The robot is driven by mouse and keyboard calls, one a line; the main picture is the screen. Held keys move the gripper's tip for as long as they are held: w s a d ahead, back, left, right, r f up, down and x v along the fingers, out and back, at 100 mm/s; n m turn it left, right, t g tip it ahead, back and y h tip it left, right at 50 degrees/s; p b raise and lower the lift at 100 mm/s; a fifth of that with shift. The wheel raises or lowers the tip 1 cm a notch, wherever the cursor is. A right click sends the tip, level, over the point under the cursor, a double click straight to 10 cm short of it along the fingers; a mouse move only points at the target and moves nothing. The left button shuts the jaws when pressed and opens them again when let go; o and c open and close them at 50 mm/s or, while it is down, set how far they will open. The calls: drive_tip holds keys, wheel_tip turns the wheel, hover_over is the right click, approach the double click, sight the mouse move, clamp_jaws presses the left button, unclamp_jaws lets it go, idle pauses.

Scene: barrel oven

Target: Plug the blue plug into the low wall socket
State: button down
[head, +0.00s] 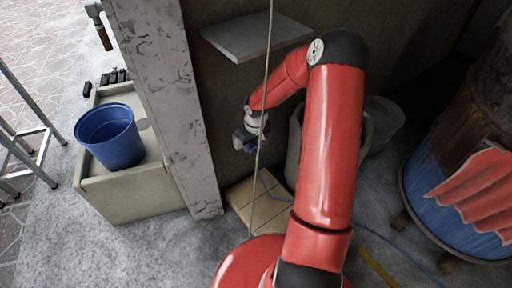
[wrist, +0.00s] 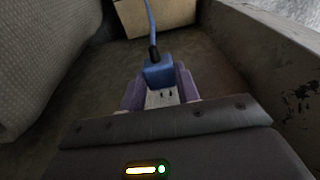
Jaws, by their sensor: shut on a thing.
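My gripper (wrist: 160,90) has its purple fingers closed on the blue plug (wrist: 158,73) in the wrist view. A blue cord (wrist: 151,22) runs from the plug toward the top of the picture. A pale face with dark slots (wrist: 162,98) shows between the fingers, just below the plug. It looks like a socket face, but I cannot tell whether the plug's prongs are in it. In the head view, my gripper (head: 247,138) is close to the back wall, right of the concrete pillar. The low wall socket is not clearly visible there.
A grey shelf (head: 256,37) juts from the wall above my gripper. A concrete pillar (head: 160,90) stands to the left, and a pale bin (head: 383,120) to the right. A cardboard box (head: 262,208) lies on the floor below. A thin rope hangs in front.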

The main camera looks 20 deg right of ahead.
drive_tip(key=shift+w+a, duration=0.1)
drive_tip(key=shift+w, duration=0.5)
drive_tip(key=shift+w+a, duration=0.1)
drive_tip(key=shift+w, duration=0.5)
idle(1.8)
drive_tip(key=c, duration=0.9)
unclamp_jaws()
drive_tip(key=shift+c, duration=0.2)
drive_tip(key=shift+r, duration=0.1)
